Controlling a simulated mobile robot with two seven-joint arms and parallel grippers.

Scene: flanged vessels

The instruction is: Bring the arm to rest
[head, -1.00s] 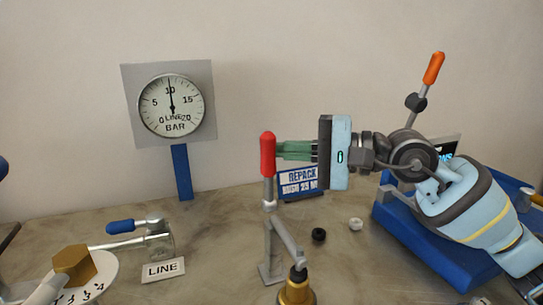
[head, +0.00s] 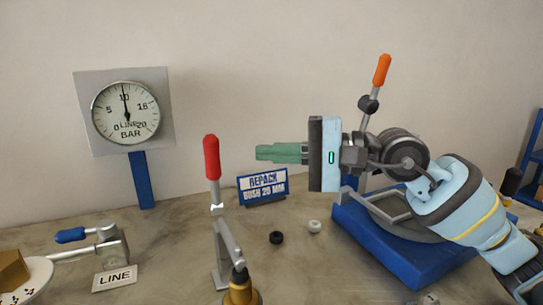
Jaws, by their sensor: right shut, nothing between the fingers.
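My right gripper (head: 262,153) comes in from the right, with green fingers pointing left. It is shut and empty, in the air above the blue and white sign. The red-handled lever (head: 212,158) stands upright to the left of the fingertips, with a clear gap between them in the picture. My left gripper is not in the head view.
A pressure gauge (head: 127,113) stands at the back left. A blue-handled valve (head: 100,243), a LINE label (head: 115,278) and a REPACK sign (head: 263,188) are on the bench. A blue base (head: 400,262) with an orange-tipped lever (head: 382,70) stands under and behind my right arm.

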